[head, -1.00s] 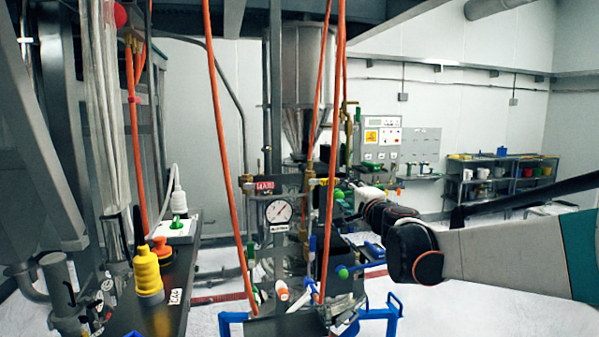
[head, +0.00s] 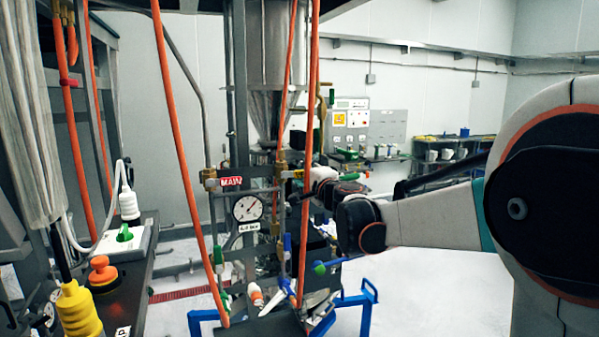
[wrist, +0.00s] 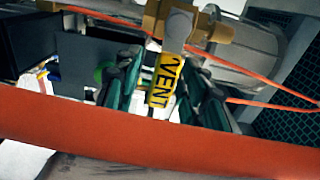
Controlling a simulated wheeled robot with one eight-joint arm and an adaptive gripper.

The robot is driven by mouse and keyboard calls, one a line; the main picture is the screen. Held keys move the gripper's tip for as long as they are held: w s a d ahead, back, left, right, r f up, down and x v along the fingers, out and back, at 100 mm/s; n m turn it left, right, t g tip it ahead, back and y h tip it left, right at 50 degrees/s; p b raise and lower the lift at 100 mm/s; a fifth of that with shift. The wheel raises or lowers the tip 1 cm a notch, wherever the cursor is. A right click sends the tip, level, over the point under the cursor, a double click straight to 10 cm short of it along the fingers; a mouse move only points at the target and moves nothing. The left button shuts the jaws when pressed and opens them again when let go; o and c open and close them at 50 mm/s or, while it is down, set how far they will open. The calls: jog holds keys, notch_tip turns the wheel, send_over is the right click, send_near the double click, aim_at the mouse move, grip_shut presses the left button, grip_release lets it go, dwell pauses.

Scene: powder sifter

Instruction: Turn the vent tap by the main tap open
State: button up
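The vent tap's lever (wrist: 178,28) hangs from a brass fitting (wrist: 215,30) in the wrist view, with a yellow VENT label (wrist: 164,82) on it. My gripper (wrist: 160,95) has its two dark green fingers on either side of the lever, apart from each other; whether either touches it is unclear. In the head view my gripper (head: 312,185) is at the pipework, partly hidden by orange hoses, so the vent tap is hard to make out there. The red MAIN label (head: 231,181) is to its left, beside a brass fitting (head: 210,180).
An orange hose (wrist: 160,130) crosses the wrist view in front of the fingers; orange hoses (head: 172,110) also hang in the head view. A pressure gauge (head: 247,208) sits below the MAIN label. A blue frame (head: 370,290) stands below. Open floor lies at right.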

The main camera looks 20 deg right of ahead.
jog(key=shift+s+r, duration=0.1)
jog(key=shift+s, duration=0.05)
grip_shut()
jog(key=shift+a+r+n+b, duration=0.1)
jog(key=shift+r+n+b, duration=0.4)
jog(key=shift+n, duration=1.1)
jog(key=shift+r, duration=0.15)
grip_release()
